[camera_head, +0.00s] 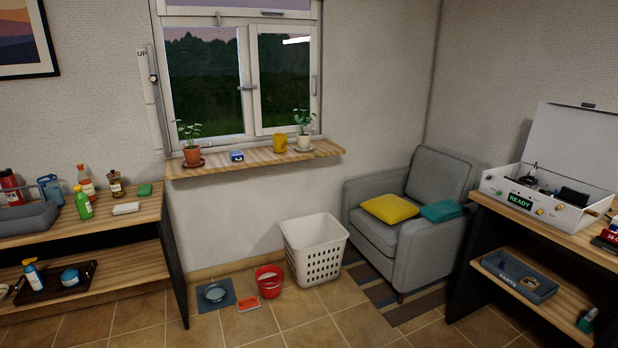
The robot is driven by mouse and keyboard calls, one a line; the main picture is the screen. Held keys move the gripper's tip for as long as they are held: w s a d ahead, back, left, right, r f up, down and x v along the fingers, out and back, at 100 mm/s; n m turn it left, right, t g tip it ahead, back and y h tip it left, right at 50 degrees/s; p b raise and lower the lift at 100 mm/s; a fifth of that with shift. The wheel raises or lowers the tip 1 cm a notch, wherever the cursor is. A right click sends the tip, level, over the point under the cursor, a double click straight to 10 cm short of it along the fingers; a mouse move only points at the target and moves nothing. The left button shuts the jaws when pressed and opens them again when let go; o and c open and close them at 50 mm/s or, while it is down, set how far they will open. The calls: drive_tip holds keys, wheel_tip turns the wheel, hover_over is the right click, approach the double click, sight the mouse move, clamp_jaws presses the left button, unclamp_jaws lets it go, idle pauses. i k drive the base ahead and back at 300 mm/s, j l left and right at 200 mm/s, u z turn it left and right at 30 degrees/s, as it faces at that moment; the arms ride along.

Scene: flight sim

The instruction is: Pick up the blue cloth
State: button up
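No cloth is plain to make out. A teal folded piece (442,210) lies on the right arm of the grey armchair; I cannot tell whether it is cloth or a cushion. A flat blue mat (230,302) lies on the floor below the window, with a round blue-grey bowl (214,292) on it. My gripper is not in view.
A grey armchair (440,172) holds a yellow cushion (390,208). A white laundry basket (314,250), a red bucket (269,282) and a small orange-red item (248,305) stand on the floor. Wooden shelf units flank both sides. Tiled floor (330,328) is clear in front.

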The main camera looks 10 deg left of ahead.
sight(237, 154)
drive_tip(key=i+j+u, duration=0.3)
drive_tip(key=i, duration=0.25)
drive_tip(key=i+j+u, duration=0.35)
drive_tip(key=i, duration=0.25)
drive_tip(key=i+u, duration=0.3)
drive_tip(key=i, duration=0.25)
drive_tip(key=i+z, duration=0.15)
drive_tip(key=i, duration=0.3)
drive_tip(key=i+j+z, duration=0.2)
drive_tip(key=i, duration=0.3)
drive_tip(key=i+j+z, duration=0.15)
drive_tip(key=i, duration=0.3)
drive_tip(key=i+j+z, duration=0.15)
drive_tip(key=i, duration=0.3)
drive_tip(key=i+j+z, duration=0.4)
drive_tip(key=i+j, duration=0.05)
drive_tip(key=i, duration=0.1)
